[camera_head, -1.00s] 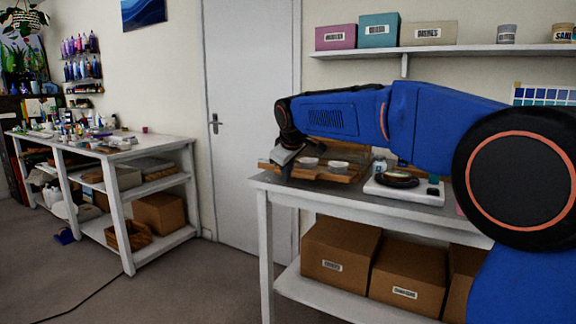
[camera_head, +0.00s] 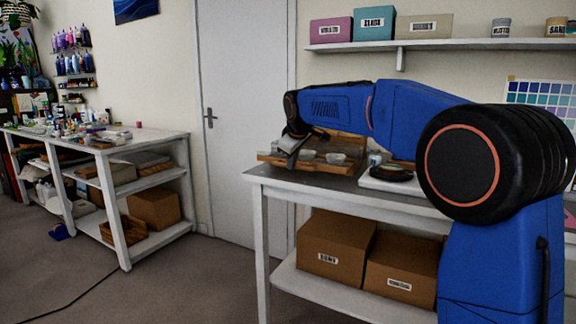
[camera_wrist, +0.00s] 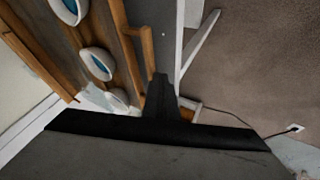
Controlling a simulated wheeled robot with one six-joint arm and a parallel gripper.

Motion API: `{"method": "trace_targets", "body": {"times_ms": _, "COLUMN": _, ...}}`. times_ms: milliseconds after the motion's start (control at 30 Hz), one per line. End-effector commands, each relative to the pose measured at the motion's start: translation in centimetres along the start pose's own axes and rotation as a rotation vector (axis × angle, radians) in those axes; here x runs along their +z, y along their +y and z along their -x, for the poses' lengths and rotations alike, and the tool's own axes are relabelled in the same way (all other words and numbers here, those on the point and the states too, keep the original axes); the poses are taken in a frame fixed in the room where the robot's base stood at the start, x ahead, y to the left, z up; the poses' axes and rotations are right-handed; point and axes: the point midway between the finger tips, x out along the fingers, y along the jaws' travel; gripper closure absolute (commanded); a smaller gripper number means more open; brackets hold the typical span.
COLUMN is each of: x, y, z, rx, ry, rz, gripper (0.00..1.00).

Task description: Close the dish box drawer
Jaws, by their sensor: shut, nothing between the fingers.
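The dish box (camera_head: 350,148) is a low wooden box on the grey worktop, with small white dishes (camera_head: 335,158) in its drawer. The drawer looks pulled out. In the wrist view, its wooden front (camera_wrist: 127,55) and a light wooden handle (camera_wrist: 147,45) show, with several round dishes (camera_wrist: 97,64) behind, some blue inside. My gripper (camera_head: 290,152) is at the left end of the box in the head view. In the wrist view, my gripper's dark fingers (camera_wrist: 160,85) are shut and empty, close by the handle. I cannot tell whether they touch it.
A scale (camera_head: 398,180) with a dark round item stands right of the box. The worktop's edge (camera_head: 262,178) is close to my gripper. Cardboard boxes (camera_head: 335,243) fill the shelf below. A white door (camera_head: 240,130) is behind, and floor lies open to the left.

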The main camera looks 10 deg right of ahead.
Motion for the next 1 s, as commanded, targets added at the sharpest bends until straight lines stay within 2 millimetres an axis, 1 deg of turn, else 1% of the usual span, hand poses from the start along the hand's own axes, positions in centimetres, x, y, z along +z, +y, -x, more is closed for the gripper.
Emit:
{"method": "trace_targets", "body": {"times_ms": 33, "x": 0.1, "y": 1.3, "z": -0.9, "rx": 0.000, "ry": -0.002, "rz": -0.003, "gripper": 1.00}}
{"method": "trace_targets", "body": {"times_ms": 200, "x": 0.1, "y": 5.1, "z": -2.8, "rx": 0.001, "ry": -0.002, "rz": -0.003, "gripper": 1.00}}
{"method": "trace_targets", "body": {"times_ms": 300, "x": 0.1, "y": 6.9, "z": -3.8, "rx": 0.000, "ry": -0.001, "rz": -0.003, "gripper": 1.00}}
{"method": "trace_targets", "body": {"times_ms": 400, "x": 0.1, "y": 8.2, "z": -4.5, "rx": 0.000, "ry": -0.001, "rz": -0.001, "gripper": 1.00}}
{"method": "trace_targets", "body": {"times_ms": 500, "x": 0.1, "y": 9.0, "z": -4.8, "rx": 0.001, "ry": 0.000, "rz": -0.001, "gripper": 1.00}}
{"method": "trace_targets", "body": {"times_ms": 600, "x": 0.0, "y": 9.3, "z": -4.9, "rx": 0.002, "ry": 0.001, "rz": -0.001, "gripper": 1.00}}
{"method": "trace_targets", "body": {"times_ms": 1000, "x": 0.0, "y": 9.5, "z": -4.8, "rx": 0.008, "ry": 0.004, "rz": -0.001, "gripper": 1.00}}
